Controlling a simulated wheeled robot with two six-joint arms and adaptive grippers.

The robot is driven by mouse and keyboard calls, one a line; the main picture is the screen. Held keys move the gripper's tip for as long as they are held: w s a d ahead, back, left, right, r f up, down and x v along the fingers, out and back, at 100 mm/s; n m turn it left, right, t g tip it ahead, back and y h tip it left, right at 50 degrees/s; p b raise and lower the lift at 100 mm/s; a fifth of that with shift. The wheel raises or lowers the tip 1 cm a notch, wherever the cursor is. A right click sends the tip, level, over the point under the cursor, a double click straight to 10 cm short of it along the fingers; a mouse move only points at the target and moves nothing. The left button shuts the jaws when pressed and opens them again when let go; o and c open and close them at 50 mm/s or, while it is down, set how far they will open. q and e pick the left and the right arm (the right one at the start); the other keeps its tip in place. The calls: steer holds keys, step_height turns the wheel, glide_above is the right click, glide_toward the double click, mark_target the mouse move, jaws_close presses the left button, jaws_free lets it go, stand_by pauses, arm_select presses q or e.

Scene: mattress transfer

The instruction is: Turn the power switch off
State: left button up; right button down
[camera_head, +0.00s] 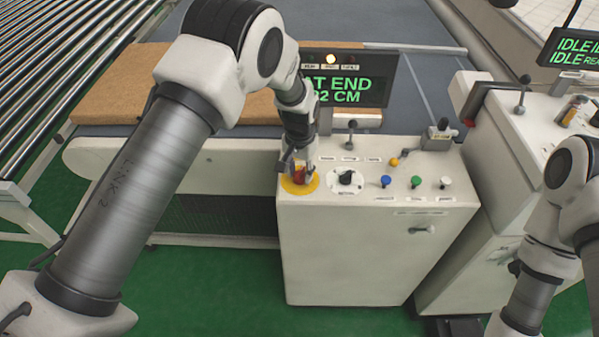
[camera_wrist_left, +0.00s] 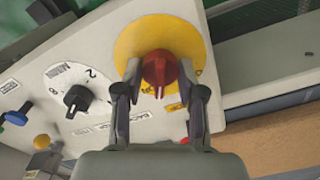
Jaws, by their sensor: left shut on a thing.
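The power switch (camera_wrist_left: 160,70) is a red rotary knob on a round yellow plate (camera_wrist_left: 190,35), seen close up in the left wrist view. In the head view the red knob (camera_head: 299,176) sits at the left end of the white console's top, on its yellow plate (camera_head: 300,187). My left gripper (camera_head: 297,168) reaches down over it from above. In the left wrist view the two fingers (camera_wrist_left: 160,92) stand on either side of the knob, shut on it. The knob's ridge lies roughly along the fingers. My right arm shows at the right edge, but its gripper is out of view.
The white console (camera_head: 350,250) also carries a black selector dial (camera_head: 346,177), blue, green and white buttons, and small levers. A display (camera_head: 345,80) with green text stands behind it. A second console (camera_head: 505,140) is at the right. A brown mattress (camera_head: 130,90) lies on the conveyor behind.

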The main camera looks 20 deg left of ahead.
arm_select(q)
steer(key=n, duration=0.3)
steer(key=shift+s+f+n+b, duration=0.1)
steer(key=shift+f+n+b, duration=0.15)
steer(key=shift+n+b, duration=0.15)
steer(key=n, duration=0.3)
steer(key=shift+n+b, duration=0.3)
steer(key=n, duration=0.3)
steer(key=shift+n, duration=0.3)
steer(key=shift+n+b, duration=0.4)
steer(key=shift+n, duration=1.1)
steer(key=o, duration=0.9)
steer(key=shift+o, duration=1.2)
steer(key=shift+a, duration=0.1)
steer(key=shift+r, duration=0.1)
